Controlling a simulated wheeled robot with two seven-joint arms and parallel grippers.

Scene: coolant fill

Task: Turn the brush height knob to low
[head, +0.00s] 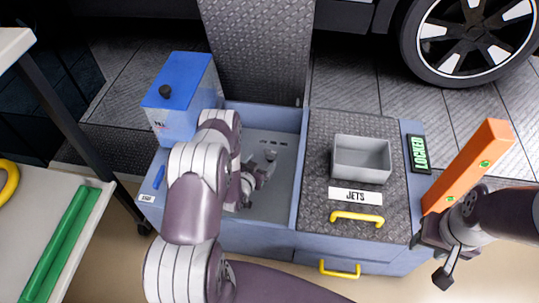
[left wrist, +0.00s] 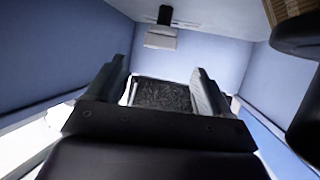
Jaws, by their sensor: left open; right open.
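No knob marked as brush height can be made out. A small round black knob (head: 165,91) sits on top of the blue box at the back left. My left gripper (head: 262,165) is down inside the open grey compartment (head: 280,125), partly covered by my own arm. In the left wrist view its two fingers (left wrist: 160,80) are open, with a dark textured patch (left wrist: 162,96) showing between them. Ahead, a small black and grey fitting (left wrist: 161,32) is on or near the far wall; I cannot tell what it is. My right gripper (head: 437,260) is open and empty at the right, below the orange bar.
The blue box (head: 185,120) stands left of the compartment. To the right, a JETS lid (head: 318,215) with a yellow handle (head: 357,218) carries a grey bin (head: 362,160). An orange bar (head: 470,165) stands beside a LOCKED sign (head: 418,154). A table (head: 85,255) is at left.

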